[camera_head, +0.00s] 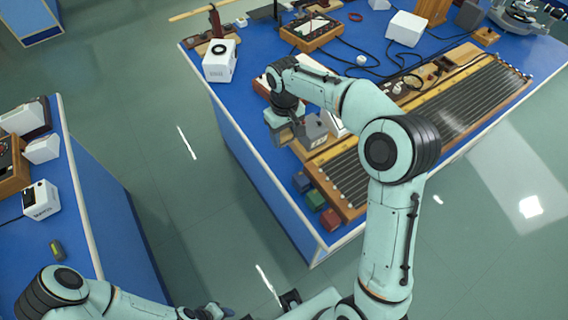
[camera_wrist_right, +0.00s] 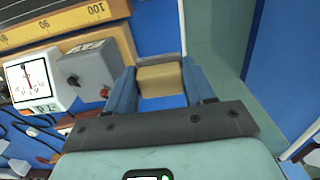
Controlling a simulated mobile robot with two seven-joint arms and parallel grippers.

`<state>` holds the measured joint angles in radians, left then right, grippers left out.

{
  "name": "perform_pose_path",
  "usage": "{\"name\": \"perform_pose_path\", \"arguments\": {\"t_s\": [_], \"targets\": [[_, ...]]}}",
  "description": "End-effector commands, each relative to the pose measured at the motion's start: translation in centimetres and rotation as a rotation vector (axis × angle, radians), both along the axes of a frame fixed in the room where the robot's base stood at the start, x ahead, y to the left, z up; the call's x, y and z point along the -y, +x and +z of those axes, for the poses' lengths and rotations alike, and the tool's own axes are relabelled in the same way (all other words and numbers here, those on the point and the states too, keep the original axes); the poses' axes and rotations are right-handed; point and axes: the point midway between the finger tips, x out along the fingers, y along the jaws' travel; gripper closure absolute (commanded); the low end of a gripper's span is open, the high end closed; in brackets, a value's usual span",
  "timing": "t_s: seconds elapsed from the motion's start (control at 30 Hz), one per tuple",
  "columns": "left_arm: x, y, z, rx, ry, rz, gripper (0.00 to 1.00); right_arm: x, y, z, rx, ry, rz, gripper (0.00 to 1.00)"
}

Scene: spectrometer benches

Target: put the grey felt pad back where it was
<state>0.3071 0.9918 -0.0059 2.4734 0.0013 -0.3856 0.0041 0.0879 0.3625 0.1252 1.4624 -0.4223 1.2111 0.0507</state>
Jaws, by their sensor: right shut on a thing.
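My right gripper (camera_head: 284,128) is over the near left edge of the big blue bench. In the right wrist view my right gripper (camera_wrist_right: 163,88) is shut on a small block with a tan face (camera_wrist_right: 160,80) and a thin grey far edge. I cannot tell whether this block is the grey felt pad, and I see no other clear felt pad. A grey box with knobs (camera_wrist_right: 90,72) is just left of the fingers, and it also shows in the head view (camera_head: 312,131). My left gripper (camera_head: 212,312) is cut off at the bottom edge, and its jaws are unclear.
The blue bench (camera_head: 235,120) holds a long ribbed wooden track (camera_head: 475,95) and a white box (camera_head: 220,62). Blue (camera_head: 302,182), green (camera_head: 315,199) and red (camera_head: 331,219) blocks stand at its near corner. Clear floor separates it from the left bench (camera_head: 90,220).

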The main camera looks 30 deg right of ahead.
Motion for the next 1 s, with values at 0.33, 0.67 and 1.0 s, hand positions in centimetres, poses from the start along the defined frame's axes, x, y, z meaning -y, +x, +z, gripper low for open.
{"name": "perform_pose_path", "arguments": {"t_s": [0.33,0.67,1.0], "targets": [[0.0,-0.6,-1.0,-0.007,0.0,0.0,0.57,0.0,0.0,-8.5,-0.002,-0.001,0.0,0.76],[0.0,-0.7,-1.2,-0.008,0.001,0.0,0.57,0.0,0.0,-11.4,-0.001,0.0,-0.002,0.76],[0.0,-0.8,-1.3,-0.009,0.0,0.0,0.57,0.0,0.0,-14.0,0.002,-0.001,-0.002,0.76]]}}
